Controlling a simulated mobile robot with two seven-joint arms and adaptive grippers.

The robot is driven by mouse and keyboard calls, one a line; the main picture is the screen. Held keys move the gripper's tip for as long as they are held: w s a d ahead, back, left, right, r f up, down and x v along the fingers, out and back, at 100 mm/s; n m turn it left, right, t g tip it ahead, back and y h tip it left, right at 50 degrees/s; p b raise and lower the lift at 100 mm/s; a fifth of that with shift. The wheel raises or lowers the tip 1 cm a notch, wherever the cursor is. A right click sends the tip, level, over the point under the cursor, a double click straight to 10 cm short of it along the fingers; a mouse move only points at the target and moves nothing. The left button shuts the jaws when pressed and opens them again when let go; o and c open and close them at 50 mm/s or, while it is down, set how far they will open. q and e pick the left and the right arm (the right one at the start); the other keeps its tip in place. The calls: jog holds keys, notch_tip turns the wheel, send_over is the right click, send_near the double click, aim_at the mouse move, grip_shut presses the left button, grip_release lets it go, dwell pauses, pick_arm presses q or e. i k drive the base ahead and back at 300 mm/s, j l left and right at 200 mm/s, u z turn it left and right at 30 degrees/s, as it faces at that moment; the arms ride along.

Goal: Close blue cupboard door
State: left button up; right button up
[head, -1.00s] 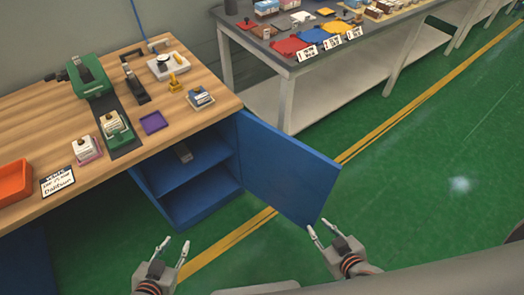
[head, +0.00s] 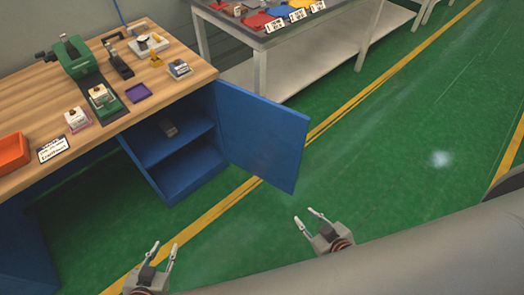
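The blue cupboard door (head: 262,138) stands wide open, swung out to the right of the blue cupboard (head: 186,181) under the wooden workbench. My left gripper (head: 163,247) is open and empty over the floor, below the cupboard in the picture.
The wooden bench top (head: 180,92) holds a green press (head: 78,58), a purple tray (head: 138,93) and an orange bin (head: 12,151). A grey table (head: 262,68) stands behind the door. Green floor (head: 390,150) with yellow lines is clear to the right.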

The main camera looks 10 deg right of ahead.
aim_at(265, 138)
jog(key=k+u, duration=0.1)
jog(key=u, duration=1.2)
jog(key=l+u, duration=0.3)
jog(key=k+l+u, duration=0.15)
jog(key=l+u, duration=0.2)
jog(key=k+l, duration=0.2)
jog(key=l, duration=0.25)
jog(key=k+l, duration=0.15)
jog(key=l, duration=0.3)
jog(key=k+l, duration=0.2)
jog(key=l, duration=0.2)
jog(key=k+l, duration=0.2)
jog(key=l, duration=0.25)
jog(key=k+l, duration=0.15)
jog(key=l, duration=0.3)
jog(key=k+l, duration=0.2)
jog(key=l, duration=0.25)
jog(key=k+l, duration=0.2)
jog(key=l, duration=0.25)
jog(key=k+l, duration=0.15)
jog(key=l, duration=0.3)
jog(key=i+l+u, duration=0.15)
jog(key=l, duration=0.2)
jog(key=i+l+u, duration=0.2)
jog(key=l, duration=0.15)
jog(key=i+l+u, duration=0.15)
jog(key=l, duration=0.2)
